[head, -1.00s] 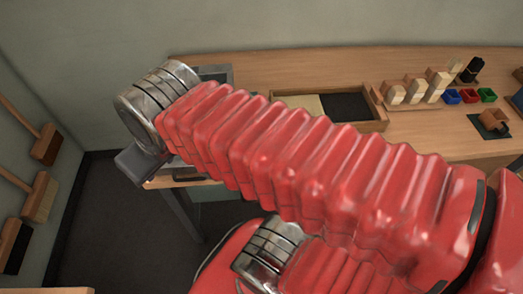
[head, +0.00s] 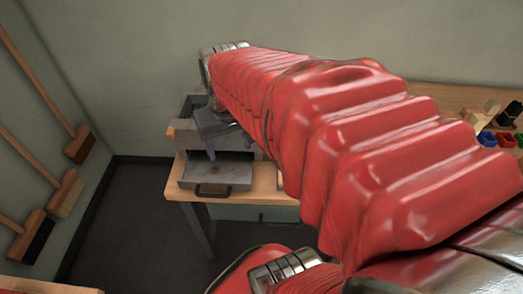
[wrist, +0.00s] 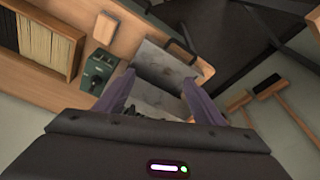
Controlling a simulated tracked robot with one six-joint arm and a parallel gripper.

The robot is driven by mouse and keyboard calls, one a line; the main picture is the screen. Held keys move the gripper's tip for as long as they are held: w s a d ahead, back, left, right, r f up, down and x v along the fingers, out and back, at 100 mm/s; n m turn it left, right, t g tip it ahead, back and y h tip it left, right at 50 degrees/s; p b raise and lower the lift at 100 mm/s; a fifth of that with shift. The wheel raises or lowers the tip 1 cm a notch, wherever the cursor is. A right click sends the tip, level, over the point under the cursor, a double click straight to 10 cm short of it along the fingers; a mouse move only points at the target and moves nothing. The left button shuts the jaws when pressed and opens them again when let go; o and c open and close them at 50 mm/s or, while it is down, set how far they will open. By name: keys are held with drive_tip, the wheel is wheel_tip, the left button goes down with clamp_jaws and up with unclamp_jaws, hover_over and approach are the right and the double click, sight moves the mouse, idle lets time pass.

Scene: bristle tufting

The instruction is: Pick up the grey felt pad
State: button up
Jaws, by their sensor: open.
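I cannot clearly make out the grey felt pad in either view. A grey metal drawer (head: 216,172) with a handle stands open at the left end of the bench, and its inside looks grey. My gripper (head: 211,155) is over this drawer. In the wrist view, my gripper (wrist: 160,78) has its two purple fingers spread apart with no object visibly held between them. The grey drawer (wrist: 162,62) shows beyond and between the fingertips. The palm hides the lower part of that view.
The wooden bench (head: 268,182) runs right behind my arm. A wooden tray (wrist: 72,62) with pale and dark bristle material and a green holder (wrist: 96,66) lie beside the drawer. The floor in front is clear.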

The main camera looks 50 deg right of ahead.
drive_tip(key=s+d+f+m+g, duration=0.1)
drive_tip(key=s+d+f+m, duration=0.1)
drive_tip(key=d, duration=0.6)
drive_tip(key=s+d+f+m+g+y, duration=0.1)
drive_tip(key=s+d+f+m, duration=0.2)
drive_tip(key=d+f, duration=0.3)
drive_tip(key=s+d, duration=0.1)
drive_tip(key=d, duration=0.1)
drive_tip(key=shift+d+g, duration=0.3)
drive_tip(key=shift+d, duration=0.05)
drive_tip(key=shift+f, duration=0.1)
drive_tip(key=shift+w+f, duration=0.1)
drive_tip(key=shift+f, duration=4.1)
drive_tip(key=shift+a+f, duration=0.2)
drive_tip(key=shift+f, duration=2.4)
drive_tip(key=shift+c, duration=0.5)
